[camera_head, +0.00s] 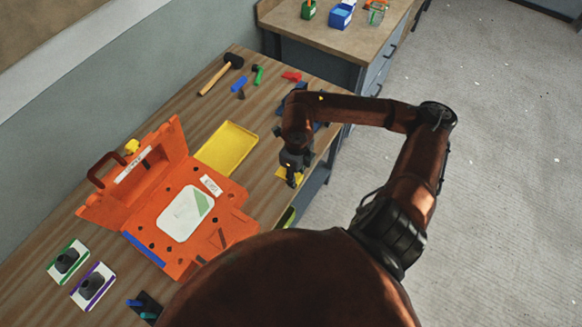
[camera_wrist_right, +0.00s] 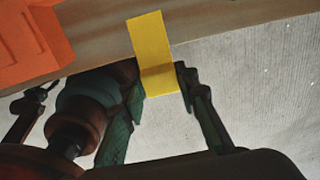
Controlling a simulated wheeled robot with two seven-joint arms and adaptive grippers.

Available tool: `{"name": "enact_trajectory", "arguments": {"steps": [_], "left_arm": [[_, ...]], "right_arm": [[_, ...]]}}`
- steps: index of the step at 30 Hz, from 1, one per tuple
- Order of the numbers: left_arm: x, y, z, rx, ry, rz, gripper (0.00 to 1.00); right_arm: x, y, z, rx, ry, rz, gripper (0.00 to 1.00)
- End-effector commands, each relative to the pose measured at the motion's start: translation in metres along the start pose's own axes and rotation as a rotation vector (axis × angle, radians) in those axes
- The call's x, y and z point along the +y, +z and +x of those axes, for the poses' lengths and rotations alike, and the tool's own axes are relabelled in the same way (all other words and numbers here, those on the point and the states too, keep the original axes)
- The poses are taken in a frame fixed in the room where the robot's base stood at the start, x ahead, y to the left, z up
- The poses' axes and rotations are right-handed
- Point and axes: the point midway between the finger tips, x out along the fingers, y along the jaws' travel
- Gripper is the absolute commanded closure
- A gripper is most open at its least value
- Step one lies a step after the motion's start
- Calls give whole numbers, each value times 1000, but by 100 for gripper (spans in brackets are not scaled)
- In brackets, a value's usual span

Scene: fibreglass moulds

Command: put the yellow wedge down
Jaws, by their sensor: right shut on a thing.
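The yellow wedge (camera_wrist_right: 150,42) is between the fingers of my right gripper (camera_wrist_right: 160,82) in the right wrist view. The gripper is shut on it, and its far end points toward the wooden bench. In the head view my right gripper (camera_head: 292,178) is at the bench's right edge, with a bit of the wedge (camera_head: 281,173) showing beside the fingers. I cannot tell whether the wedge touches the bench. My left gripper is not in view.
An open orange case (camera_head: 155,215) lies on the bench (camera_head: 50,285) beside a yellow tray (camera_head: 227,148). A mallet (camera_head: 216,79) and small coloured pieces lie farther back. Blue items beside my arm are partly hidden. Bare wood shows between tray and gripper.

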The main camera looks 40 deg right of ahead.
Motion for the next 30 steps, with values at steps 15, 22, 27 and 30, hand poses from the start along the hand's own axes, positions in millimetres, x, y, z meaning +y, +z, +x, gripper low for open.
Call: {"name": "enact_trajectory", "arguments": {"steps": [15,22,27,30], "left_arm": [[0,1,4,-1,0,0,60],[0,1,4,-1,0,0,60],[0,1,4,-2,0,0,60],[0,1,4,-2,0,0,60]], "right_arm": [[26,-30,-18,-1,0,0,96],[27,-27,-18,-2,1,-41,96],[30,-16,-18,-2,1,-215,96],[34,-8,-18,-3,1,-368,96]]}}
